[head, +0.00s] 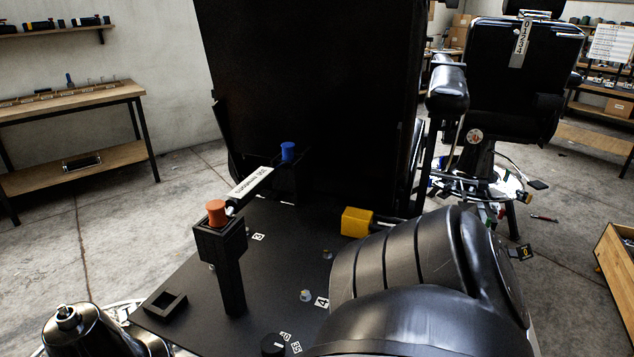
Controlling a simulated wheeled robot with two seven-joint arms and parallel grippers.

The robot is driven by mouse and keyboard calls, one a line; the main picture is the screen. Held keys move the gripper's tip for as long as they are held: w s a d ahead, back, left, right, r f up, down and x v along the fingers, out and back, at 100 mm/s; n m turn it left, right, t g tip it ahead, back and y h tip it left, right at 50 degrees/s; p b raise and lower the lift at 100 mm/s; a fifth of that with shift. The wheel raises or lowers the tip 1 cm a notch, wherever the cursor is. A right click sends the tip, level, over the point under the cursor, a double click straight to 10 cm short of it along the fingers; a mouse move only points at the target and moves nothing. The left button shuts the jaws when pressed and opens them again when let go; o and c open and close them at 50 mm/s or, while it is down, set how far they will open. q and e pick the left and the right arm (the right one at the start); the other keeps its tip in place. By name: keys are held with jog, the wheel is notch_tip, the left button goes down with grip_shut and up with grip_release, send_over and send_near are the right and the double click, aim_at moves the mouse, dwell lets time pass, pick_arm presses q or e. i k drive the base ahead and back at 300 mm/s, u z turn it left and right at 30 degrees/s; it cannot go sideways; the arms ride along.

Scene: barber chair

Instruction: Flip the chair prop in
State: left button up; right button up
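A large black upright panel (320,85), seemingly part of the chair, stands at the back of a black plate (285,235). A bar with a white lettered label (250,187) slants between an orange knob (217,212) on a black post (227,270) and a blue knob (288,151) by the panel. A yellow block (357,221) sits on a grey rod at the plate's right. I cannot tell which of these parts is the prop. A rounded black segmented body hides the plate's right front. No gripper fingers show in this view.
A black open box (165,303) and a black dial (273,345) sit on the plate. Another black chair (520,80) stands behind right. A wooden bench (70,98) is at the left wall, and a wooden crate (615,262) is at right.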

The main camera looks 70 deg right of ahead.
aim_at(355, 223)
jog(key=z, duration=0.05)
jog(key=k, duration=0.6)
jog(key=z, duration=1.55)
jog(key=i, duration=0.5)
jog(key=u, duration=0.05)
